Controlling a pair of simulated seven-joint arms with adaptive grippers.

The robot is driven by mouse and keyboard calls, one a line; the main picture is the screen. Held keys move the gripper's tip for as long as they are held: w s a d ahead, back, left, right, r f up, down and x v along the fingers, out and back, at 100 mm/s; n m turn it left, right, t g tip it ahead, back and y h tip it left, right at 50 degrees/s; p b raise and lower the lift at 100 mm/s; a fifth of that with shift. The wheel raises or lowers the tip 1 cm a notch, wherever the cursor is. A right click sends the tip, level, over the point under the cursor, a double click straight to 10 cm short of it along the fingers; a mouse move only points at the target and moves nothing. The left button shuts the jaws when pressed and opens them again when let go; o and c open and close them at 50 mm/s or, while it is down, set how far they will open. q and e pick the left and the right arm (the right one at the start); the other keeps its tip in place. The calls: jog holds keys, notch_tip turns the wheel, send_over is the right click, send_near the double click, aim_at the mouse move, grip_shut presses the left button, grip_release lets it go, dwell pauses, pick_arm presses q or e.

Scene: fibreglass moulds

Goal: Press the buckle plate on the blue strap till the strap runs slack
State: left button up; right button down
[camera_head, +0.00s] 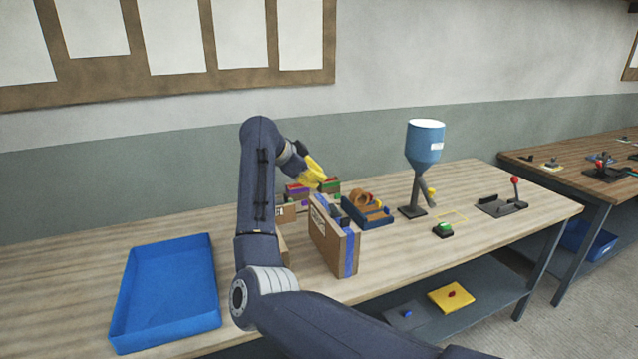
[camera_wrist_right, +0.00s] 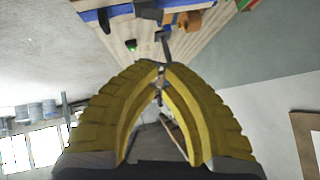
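My right gripper (camera_head: 319,176), with yellow fingers, hangs above the table behind the mould, apart from the strap. In the right wrist view its fingertips (camera_wrist_right: 161,66) meet with nothing between them. My left gripper is in neither view.
A blue tray (camera_head: 212,308) lies at the left. A blue tray with orange rings (camera_head: 376,218), a blue hopper on a stand (camera_head: 425,145), a green button (camera_head: 443,229) and a red-knobbed lever (camera_head: 515,182) stand to the right. My arm covers part of the table left of the mould.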

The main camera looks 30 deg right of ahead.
send_over(330, 205)
jog(key=s, duration=0.2)
jog(key=f, duration=0.5)
jog(key=shift+w+a, duration=0.2)
jog(key=shift+a, duration=0.15)
jog(key=f, duration=0.2)
jog(key=shift+w+d+f, duration=0.3)
jog(key=shift+w+f, duration=0.4)
jog(key=shift+f, duration=0.55)
jog(key=shift+w+f, duration=0.4)
jog(key=shift+f, duration=0.15)
jog(key=shift+d, duration=0.1)
jog(key=shift+s+r, duration=0.1)
jog(key=shift+s, duration=0.15)
jog(key=shift+s+r, duration=0.3)
jog(key=shift+s, duration=0.2)
